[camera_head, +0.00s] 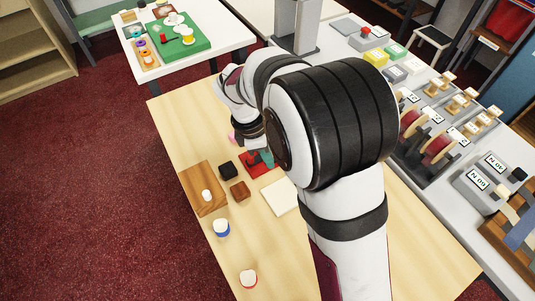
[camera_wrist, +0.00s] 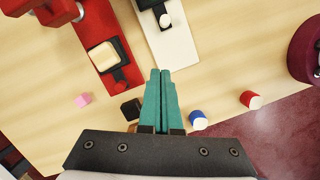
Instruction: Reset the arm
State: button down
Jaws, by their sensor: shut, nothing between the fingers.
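My gripper (camera_wrist: 160,73) points over the wooden table in the wrist view, its two teal fingers shut together with nothing between them. In the head view my arm covers most of it; a bit of teal (camera_head: 267,157) shows beside the red swatch (camera_head: 254,168). The wrist view shows a red panel (camera_wrist: 88,28) bearing a cream block on a black piece. Beside it lies a white panel (camera_wrist: 180,48) with a black piece and a white knob. I cannot tell whether the fingers touch anything.
A black cube (camera_head: 227,169), brown block (camera_head: 240,190), wooden board (camera_head: 197,178) with a white peg, cream square (camera_head: 281,197), blue-and-white cylinder (camera_head: 221,230) and red-and-white cylinder (camera_head: 249,280) sit on the table. A grey counter with spools stands right.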

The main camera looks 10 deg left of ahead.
jog(key=s+d+r+m+g+y, duration=0.1)
jog(key=s+d+r+m, duration=0.4)
jog(key=d+m, duration=0.15)
jog(key=s+d+r+m+y, duration=0.1)
jog(key=s+d+r+m, duration=0.45)
jog(key=m, duration=0.25)
jog(key=s+d+f+m+y, duration=0.1)
jog(key=s+d+m, duration=0.3)
jog(key=s+m, duration=0.7)
jog(key=shift+m+y, duration=0.7)
jog(key=shift+m, duration=0.15)
